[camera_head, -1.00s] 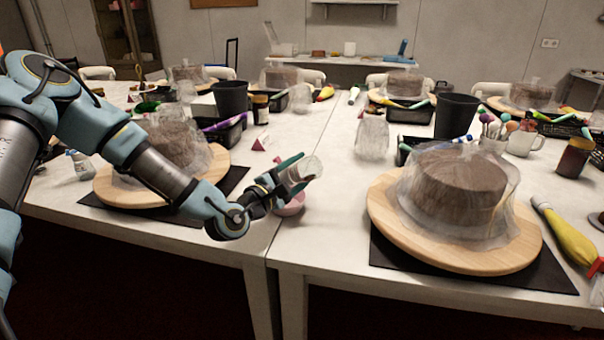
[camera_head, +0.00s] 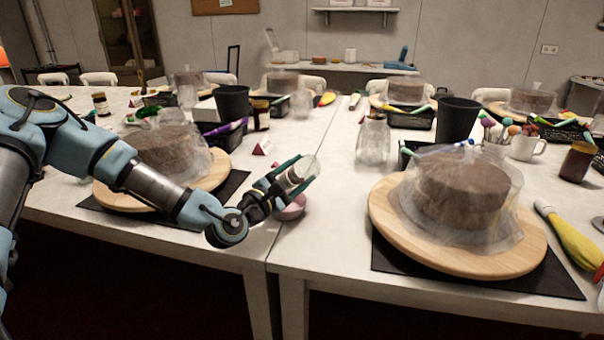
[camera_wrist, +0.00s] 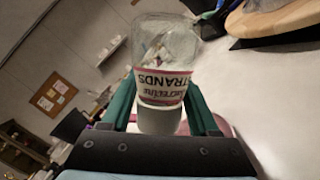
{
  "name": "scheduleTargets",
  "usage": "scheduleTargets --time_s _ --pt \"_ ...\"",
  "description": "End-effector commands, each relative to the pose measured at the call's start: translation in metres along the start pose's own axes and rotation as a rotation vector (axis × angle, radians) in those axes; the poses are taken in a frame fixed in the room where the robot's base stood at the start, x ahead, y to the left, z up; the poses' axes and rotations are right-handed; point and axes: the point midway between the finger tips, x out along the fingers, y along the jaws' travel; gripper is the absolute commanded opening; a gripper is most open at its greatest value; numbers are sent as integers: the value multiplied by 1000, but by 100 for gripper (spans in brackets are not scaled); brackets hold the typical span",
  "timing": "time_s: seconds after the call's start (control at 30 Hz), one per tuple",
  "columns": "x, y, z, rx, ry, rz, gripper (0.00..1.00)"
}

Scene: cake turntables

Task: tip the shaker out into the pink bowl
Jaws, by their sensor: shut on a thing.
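My gripper (camera_head: 285,180) is shut on the shaker (camera_head: 300,170), a clear container with a pale label. In the wrist view the shaker (camera_wrist: 163,75) sits between the green fingers, its label partly reading "STRANDS". In the head view the shaker is tilted, its clear end pointing up and right. The pink bowl (camera_head: 291,208) stands on the white table just below the gripper and shaker, partly hidden by them. In the wrist view only a pink edge shows behind the right finger. I cannot tell what the bowl holds.
A covered brown cake on a wooden turntable (camera_head: 400,235) stands to the right, another turntable (camera_head: 125,196) to the left behind my arm. A clear plastic container (camera_head: 373,142) and a black cup (camera_head: 457,118) stand farther back. The table between bowl and right turntable is clear.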

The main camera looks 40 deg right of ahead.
Motion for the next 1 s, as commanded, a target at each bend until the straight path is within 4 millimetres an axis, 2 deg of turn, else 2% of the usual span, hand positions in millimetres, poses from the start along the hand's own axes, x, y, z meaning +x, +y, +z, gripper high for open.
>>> scheduleTargets --time_s 0.17,0.37,0.57,0.7,1.0 --pt "0 0 2 -17 -5 5 0" --pt "0 4 1 -131 -18 41 0" --pt "3 8 14 -150 -22 46 0" --pt "0 4 0 -148 -21 47 0" --pt "-1 6 0 -197 -26 61 0"
